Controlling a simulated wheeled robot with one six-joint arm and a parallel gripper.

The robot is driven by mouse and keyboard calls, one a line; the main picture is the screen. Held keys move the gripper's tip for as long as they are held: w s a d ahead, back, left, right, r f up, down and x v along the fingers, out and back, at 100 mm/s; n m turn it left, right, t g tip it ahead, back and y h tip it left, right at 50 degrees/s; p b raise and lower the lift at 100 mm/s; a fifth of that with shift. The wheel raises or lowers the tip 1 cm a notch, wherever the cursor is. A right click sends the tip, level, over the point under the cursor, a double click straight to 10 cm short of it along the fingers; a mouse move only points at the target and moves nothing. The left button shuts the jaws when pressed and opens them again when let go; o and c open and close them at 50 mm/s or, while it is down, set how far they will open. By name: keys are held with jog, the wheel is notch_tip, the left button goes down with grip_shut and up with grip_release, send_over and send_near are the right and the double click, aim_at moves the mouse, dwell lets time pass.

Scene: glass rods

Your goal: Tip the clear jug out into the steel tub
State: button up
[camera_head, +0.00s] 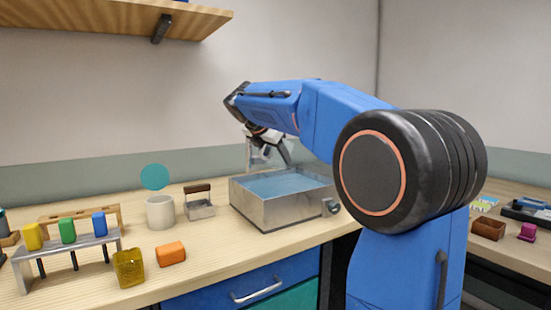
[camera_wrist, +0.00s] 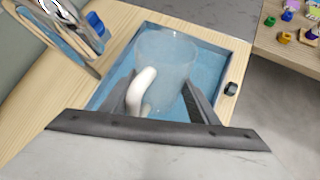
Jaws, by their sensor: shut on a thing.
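The clear jug (camera_wrist: 168,58) with its white curved handle (camera_wrist: 137,92) shows in the wrist view, in front of my gripper (camera_wrist: 158,100). My jaws are shut on the jug, with the handle between the fingers. The steel tub (camera_head: 283,211) stands on the wooden counter, with a flat blue inside. My gripper (camera_head: 272,148) is above the tub's back part in the head view. In the wrist view the tub (camera_wrist: 225,42) lies behind the jug. I cannot make out any contents in the jug, and its exact tilt is unclear.
Left of the tub are a small handled container (camera_head: 200,209), a white cup (camera_head: 160,212) with a teal disc (camera_head: 154,177) above it, and a grey rack (camera_head: 70,254) with coloured blocks. A yellow block (camera_head: 129,268) and an orange block (camera_head: 171,253) lie in front. A shelf (camera_head: 110,20) overhangs upper left.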

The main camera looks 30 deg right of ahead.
jog(key=shift+r+h, duration=0.15)
jog(key=shift+h, duration=0.65)
jog(key=shift+d+r+n+t+h, duration=0.15)
jog(key=shift+d+n+h, duration=0.2)
jog(key=shift+h, duration=0.35)
jog(key=shift+d+r+n+t+h, duration=0.15)
jog(key=shift+d+h, duration=0.25)
jog(key=shift+h, duration=0.3)
